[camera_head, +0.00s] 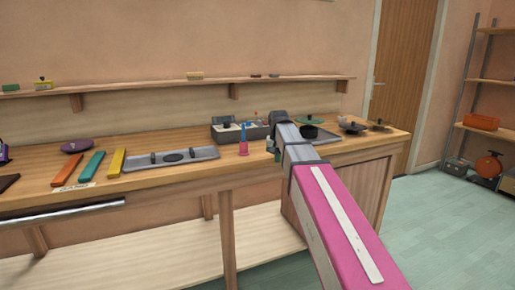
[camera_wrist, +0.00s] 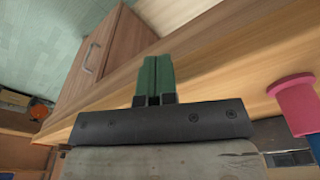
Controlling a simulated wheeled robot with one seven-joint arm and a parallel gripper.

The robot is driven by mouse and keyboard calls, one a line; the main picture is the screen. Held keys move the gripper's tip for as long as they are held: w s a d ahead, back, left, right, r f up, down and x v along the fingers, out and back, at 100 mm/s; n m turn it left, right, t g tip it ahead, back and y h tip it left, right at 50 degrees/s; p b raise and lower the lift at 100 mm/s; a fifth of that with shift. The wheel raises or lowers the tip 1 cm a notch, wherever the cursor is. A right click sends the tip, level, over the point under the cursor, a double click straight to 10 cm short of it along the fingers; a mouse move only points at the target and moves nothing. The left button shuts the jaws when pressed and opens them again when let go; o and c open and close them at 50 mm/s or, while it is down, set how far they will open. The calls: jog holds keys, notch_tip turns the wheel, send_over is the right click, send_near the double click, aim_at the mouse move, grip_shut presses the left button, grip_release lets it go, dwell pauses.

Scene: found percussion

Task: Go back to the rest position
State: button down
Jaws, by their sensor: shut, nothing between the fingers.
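My gripper (camera_wrist: 153,80) shows in the wrist view as two green fingers pressed together, with nothing between them. They are over the front edge of the wooden counter (camera_wrist: 230,70). In the head view my pink and grey arm reaches out to the counter (camera_head: 210,177), and the gripper is mostly hidden at the arm's far end. The pink piece also shows at the right of the wrist view (camera_wrist: 298,103), apart from the fingers.
A grey tray (camera_head: 205,154), coloured bars (camera_head: 92,166) and a purple disc (camera_head: 76,146) lie on the counter's left. A grey box (camera_head: 225,133) stands behind the pink piece. Lidded pans (camera_head: 352,127) are at right. A wall shelf (camera_head: 150,86) runs above.

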jog(key=s+d+f, duration=0.3)
jog(key=s+f, duration=0.4)
jog(key=f, duration=0.3)
jog(key=s+d+f, duration=0.4)
jog(key=s+f, duration=0.3)
jog(key=f, duration=0.4)
jog(key=s+d+f+n+g, duration=0.1)
jog(key=s+d+f, duration=0.2)
jog(key=s+f, duration=0.5)
notch_tip(320, 180, down, 3)
jog(key=shift+d+f, duration=0.1)
jog(key=shift+d, duration=0.1)
